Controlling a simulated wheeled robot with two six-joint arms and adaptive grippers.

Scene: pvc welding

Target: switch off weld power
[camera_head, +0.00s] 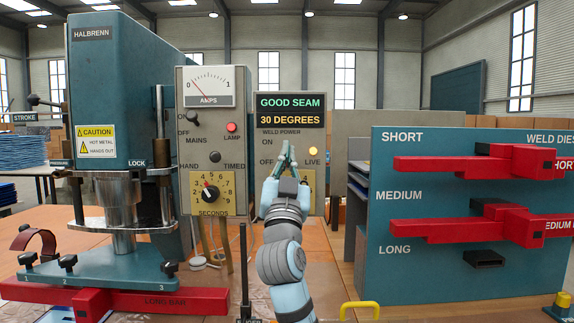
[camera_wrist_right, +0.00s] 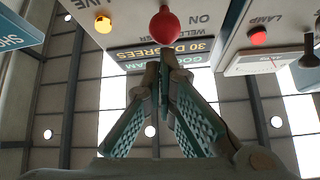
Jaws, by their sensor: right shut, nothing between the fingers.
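The weld power panel (camera_head: 291,205) stands in the middle of the head view, with ON and OFF marks. Its LIVE lamp (camera_head: 313,151) glows yellow and also shows in the right wrist view (camera_wrist_right: 103,24). The weld power switch's red ball knob (camera_wrist_right: 165,25) shows in the right wrist view, but my gripper hides it in the head view. My right gripper (camera_head: 288,148) is shut and empty in front of the panel. Its fingertips (camera_wrist_right: 162,68) appear just short of the knob; I cannot tell whether they touch. My left gripper is out of view.
The display (camera_head: 291,111) reads GOOD SEAM, 30 DEGREES. Left of it is a control box (camera_head: 222,150) with MAINS knob, red lamp and SECONDS dial. The blue welding press (camera_head: 115,115) stands further left. A blue rack (camera_head: 400,262) with red dies (camera_head: 440,166) is at right.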

